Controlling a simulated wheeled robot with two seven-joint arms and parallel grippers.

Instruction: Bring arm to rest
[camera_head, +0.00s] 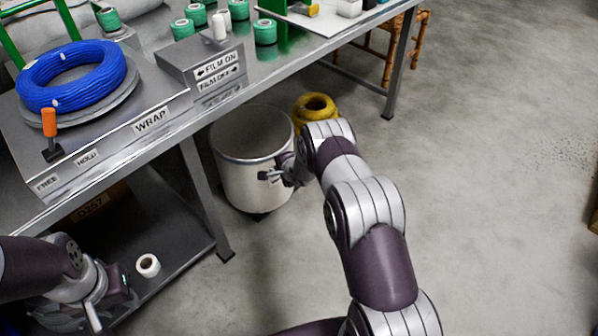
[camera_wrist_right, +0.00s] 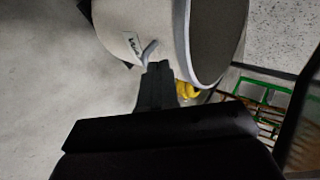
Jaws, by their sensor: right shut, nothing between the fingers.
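My right arm reaches forward across the middle of the head view. Its gripper (camera_head: 272,174) is in front of the white bin (camera_head: 245,180), in line with the bin's side. In the right wrist view its fingers (camera_wrist_right: 157,85) are together, with nothing between them, and point toward the bin (camera_wrist_right: 135,15); I cannot tell whether they touch it. My left gripper (camera_head: 95,312) is low at the left edge, beside the bench's lower shelf; its fingertips are unclear. The blue cable coil (camera_head: 72,75) lies on the round turntable of the wrap station, apart from both grippers.
The metal bench (camera_head: 165,130) carries an orange-handled lever (camera_head: 49,122), a film switch box (camera_head: 200,62) and several green rolls. A white roll (camera_head: 148,265) is on the lower shelf. A yellow coil (camera_head: 315,106) is behind the bin. Floor to the right is clear.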

